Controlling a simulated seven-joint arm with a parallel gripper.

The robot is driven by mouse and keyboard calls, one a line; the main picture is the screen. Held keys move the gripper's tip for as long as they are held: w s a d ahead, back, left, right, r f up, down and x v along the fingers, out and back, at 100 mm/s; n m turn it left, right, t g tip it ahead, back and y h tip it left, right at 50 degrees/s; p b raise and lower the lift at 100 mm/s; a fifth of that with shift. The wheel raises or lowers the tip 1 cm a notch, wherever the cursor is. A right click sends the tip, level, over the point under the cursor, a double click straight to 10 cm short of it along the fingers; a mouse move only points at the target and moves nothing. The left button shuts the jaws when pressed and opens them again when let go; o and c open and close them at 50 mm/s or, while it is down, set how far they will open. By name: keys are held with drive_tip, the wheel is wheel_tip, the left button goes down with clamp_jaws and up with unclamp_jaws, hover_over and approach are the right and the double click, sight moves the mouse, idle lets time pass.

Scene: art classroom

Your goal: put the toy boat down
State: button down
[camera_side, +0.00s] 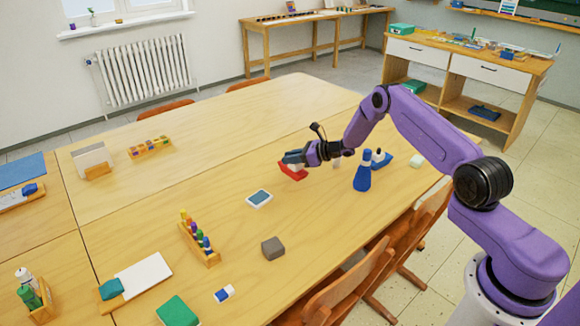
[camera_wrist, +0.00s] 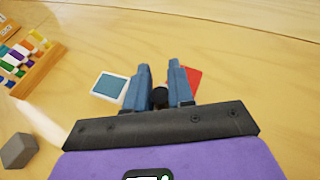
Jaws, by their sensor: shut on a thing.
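A toy boat with a red hull (camera_side: 292,172) is at my gripper (camera_side: 294,158) over the middle of the table in the side view. My gripper is shut on its upper part, and the fingers hide much of it. In the wrist view, part of the red hull (camera_wrist: 193,80) shows beside the right finger. A dark round piece sits between the fingers (camera_wrist: 159,88). I cannot tell whether the hull touches the table.
The wooden table (camera_side: 170,215) has clear room around the boat. A grey block (camera_side: 272,248) is nearer the front.

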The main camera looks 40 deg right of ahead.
sight(289, 166)
drive_tip(key=shift+w+d+f, duration=0.1)
drive_tip(key=shift+w+f, duration=0.25)
drive_tip(key=shift+f, duration=1.65)
drive_tip(key=shift+f, duration=0.1)
drive_tip(key=c, duration=1)
unclamp_jaws()
